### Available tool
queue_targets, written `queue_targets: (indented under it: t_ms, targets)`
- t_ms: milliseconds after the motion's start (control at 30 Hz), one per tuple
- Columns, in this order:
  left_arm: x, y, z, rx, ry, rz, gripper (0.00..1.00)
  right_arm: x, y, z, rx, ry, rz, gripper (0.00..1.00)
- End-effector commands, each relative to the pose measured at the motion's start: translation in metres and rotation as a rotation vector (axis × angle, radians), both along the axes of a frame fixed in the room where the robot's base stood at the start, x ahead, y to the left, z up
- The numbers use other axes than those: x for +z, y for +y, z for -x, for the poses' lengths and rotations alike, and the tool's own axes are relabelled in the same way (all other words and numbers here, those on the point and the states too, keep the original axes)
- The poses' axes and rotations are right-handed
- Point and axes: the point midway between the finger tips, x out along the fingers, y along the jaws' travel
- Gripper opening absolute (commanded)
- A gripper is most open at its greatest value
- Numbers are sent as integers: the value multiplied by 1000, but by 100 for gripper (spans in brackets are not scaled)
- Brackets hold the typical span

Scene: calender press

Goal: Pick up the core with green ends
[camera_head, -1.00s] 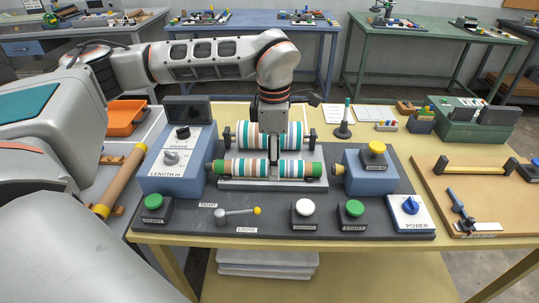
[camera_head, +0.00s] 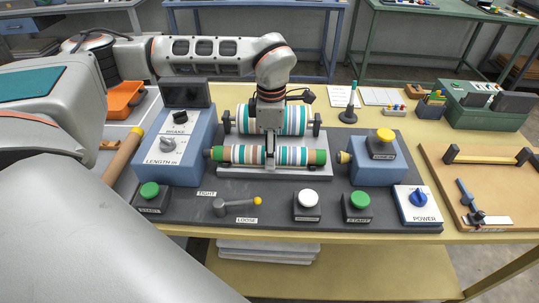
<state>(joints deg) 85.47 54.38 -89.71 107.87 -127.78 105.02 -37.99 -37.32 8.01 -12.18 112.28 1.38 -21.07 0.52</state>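The core with green ends (camera_head: 291,155) lies level across the front of the grey machine. Its middle is wrapped in coloured stripes, and its right green end shows clearly. My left gripper (camera_head: 270,161) points straight down at the middle of this core, with a finger showing in front of the stripes. The gripper is seen edge-on, so I cannot tell whether its fingers are closed on the core or only around it. The core still rests at the level of the machine. My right gripper is out of view.
A larger striped roll (camera_head: 296,119) sits just behind the core. A blue LENGTH box (camera_head: 180,148) stands to the left, and a blue box with a yellow button (camera_head: 384,139) to the right. A yellow-ended tan tube (camera_head: 123,155) lies at far left. Buttons and a lever (camera_head: 237,204) line the front.

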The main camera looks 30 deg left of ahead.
Motion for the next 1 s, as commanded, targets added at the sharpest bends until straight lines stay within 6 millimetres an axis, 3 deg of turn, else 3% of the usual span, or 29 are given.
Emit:
queue_targets:
  t_ms: [267,433,467,800,1000]
  targets:
    - [-9,-1,0,0,-1,0,49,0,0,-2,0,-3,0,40]
    - [-9,-1,0,0,-1,1,10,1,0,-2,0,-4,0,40]
    - [-9,-1,0,0,-1,1,6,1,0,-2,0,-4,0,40]
    - [-7,-1,0,0,-1,0,6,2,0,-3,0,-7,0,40]
    - [6,0,-1,0,-3,1,6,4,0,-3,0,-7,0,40]
